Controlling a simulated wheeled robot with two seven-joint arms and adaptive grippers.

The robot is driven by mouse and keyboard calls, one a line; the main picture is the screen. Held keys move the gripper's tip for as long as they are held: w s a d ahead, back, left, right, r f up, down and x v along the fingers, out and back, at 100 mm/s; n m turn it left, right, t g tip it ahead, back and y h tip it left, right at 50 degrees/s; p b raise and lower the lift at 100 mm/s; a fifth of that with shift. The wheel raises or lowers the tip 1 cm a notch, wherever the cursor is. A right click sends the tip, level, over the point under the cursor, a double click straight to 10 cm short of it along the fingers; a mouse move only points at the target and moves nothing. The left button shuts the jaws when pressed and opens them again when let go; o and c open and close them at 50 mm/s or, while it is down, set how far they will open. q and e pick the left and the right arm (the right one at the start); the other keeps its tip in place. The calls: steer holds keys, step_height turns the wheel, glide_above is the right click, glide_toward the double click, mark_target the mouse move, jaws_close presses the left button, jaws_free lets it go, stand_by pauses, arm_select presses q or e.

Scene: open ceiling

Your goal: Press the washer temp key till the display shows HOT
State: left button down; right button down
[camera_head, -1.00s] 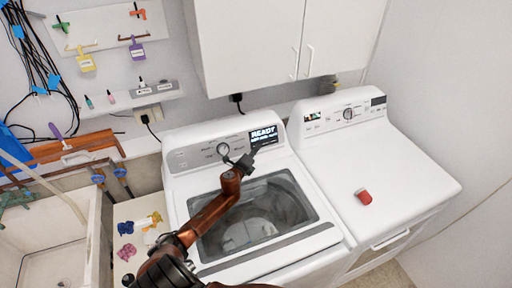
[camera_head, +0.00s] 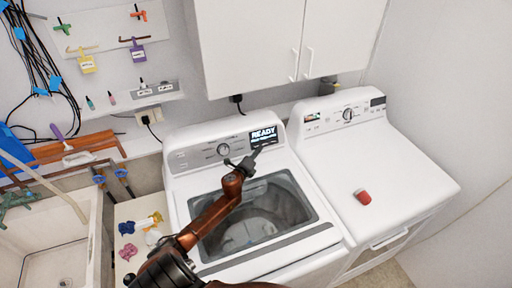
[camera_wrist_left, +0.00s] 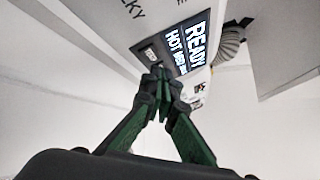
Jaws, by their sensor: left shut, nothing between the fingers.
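The white washer (camera_head: 180,205) stands in the middle with its lid showing a dark window. Its lit display (camera_head: 263,135) reads READY, with a smaller second line. In the left wrist view the display (camera_wrist_left: 188,48) reads READY, and the line under it starts with HOT. A small labelled key (camera_wrist_left: 150,54) sits at the display's lower edge; its label is too small to read surely. My left gripper (camera_head: 257,152) is shut and empty, its tips at the display's lower edge. In the wrist view its green-black fingers (camera_wrist_left: 158,72) meet close to that key; contact cannot be told.
A round knob (camera_head: 223,149) is on the washer panel, left of the display. Wall cabinets (camera_head: 270,45) hang above. A sink (camera_head: 55,250) is at the left.

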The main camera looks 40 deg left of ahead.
arm_select(q)
steer(key=shift+s+d+r+p, duration=0.2)
steer(key=shift+d+p, duration=0.05)
steer(key=shift+d, duration=0.1)
steer(key=shift+s+d+r+p, duration=0.15)
steer(key=shift+d+r+p, duration=0.1)
steer(key=shift+d, duration=0.1)
steer(key=d, duration=0.1)
steer(key=s+d+p, duration=0.1)
steer(key=shift+s+d+r+p, duration=0.2)
steer(key=shift+d+r+p, duration=0.1)
steer(key=shift+r, duration=0.1)
